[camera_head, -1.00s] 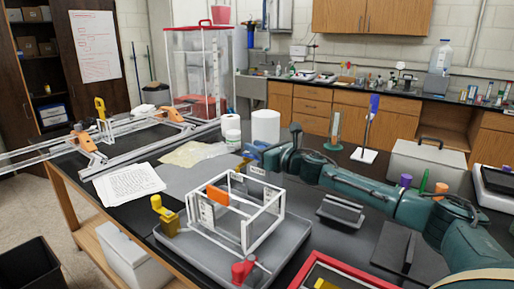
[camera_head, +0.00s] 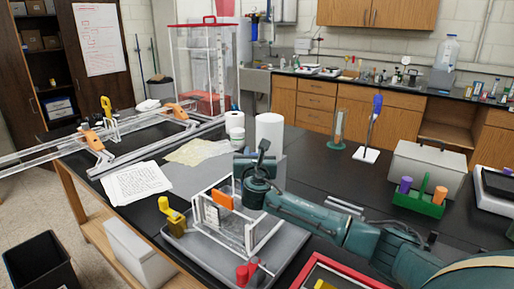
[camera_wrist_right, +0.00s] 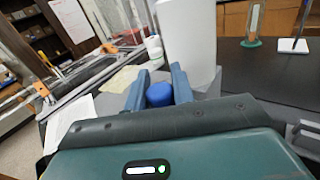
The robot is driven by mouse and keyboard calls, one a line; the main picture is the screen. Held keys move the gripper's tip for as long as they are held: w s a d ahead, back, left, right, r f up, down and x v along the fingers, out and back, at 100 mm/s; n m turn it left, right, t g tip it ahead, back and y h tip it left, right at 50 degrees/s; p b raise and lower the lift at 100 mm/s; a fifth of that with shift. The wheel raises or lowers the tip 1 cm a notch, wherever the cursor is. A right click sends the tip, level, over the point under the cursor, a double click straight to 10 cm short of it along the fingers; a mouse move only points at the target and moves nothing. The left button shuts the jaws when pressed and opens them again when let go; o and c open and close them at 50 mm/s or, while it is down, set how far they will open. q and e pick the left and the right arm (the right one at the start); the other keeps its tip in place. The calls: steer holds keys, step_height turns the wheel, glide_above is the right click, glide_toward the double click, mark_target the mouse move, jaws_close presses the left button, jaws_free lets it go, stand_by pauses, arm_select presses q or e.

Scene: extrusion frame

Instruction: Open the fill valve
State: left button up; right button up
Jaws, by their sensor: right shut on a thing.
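My right gripper (camera_head: 244,166) is over the far edge of a white-edged clear box (camera_head: 240,218) on a grey tray (camera_head: 282,243). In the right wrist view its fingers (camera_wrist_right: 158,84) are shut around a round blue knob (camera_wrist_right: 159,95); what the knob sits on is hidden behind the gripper. A yellow valve-like handle (camera_head: 173,214) stands at the tray's left, and a red one (camera_head: 247,271) at its front. No label tells which is the fill valve. My left gripper is not in view.
A white paper roll (camera_head: 269,135) stands just behind my right gripper. Written sheets (camera_head: 137,183) lie to the left. A red-rimmed tray (camera_head: 335,277) is at the front, and a green rack (camera_head: 418,204) at the right. The black bench between is largely clear.

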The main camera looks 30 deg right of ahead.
steer(key=m+g+h, duration=0.1)
steer(key=a+m+g+h, duration=0.1)
steer(key=h, duration=0.1)
steer(key=shift+w, duration=0.2)
steer(key=shift+w+a+m+g+h, duration=0.1)
steer(key=shift+m+g+h, duration=0.9)
steer(key=shift+m+g, duration=0.1)
steer(key=o, duration=1)
arm_select(q)
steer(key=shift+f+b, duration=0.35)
steer(key=shift+b, duration=0.55)
arm_select(e)
steer(key=v, duration=1.3)
steer(key=shift+a, duration=0.1)
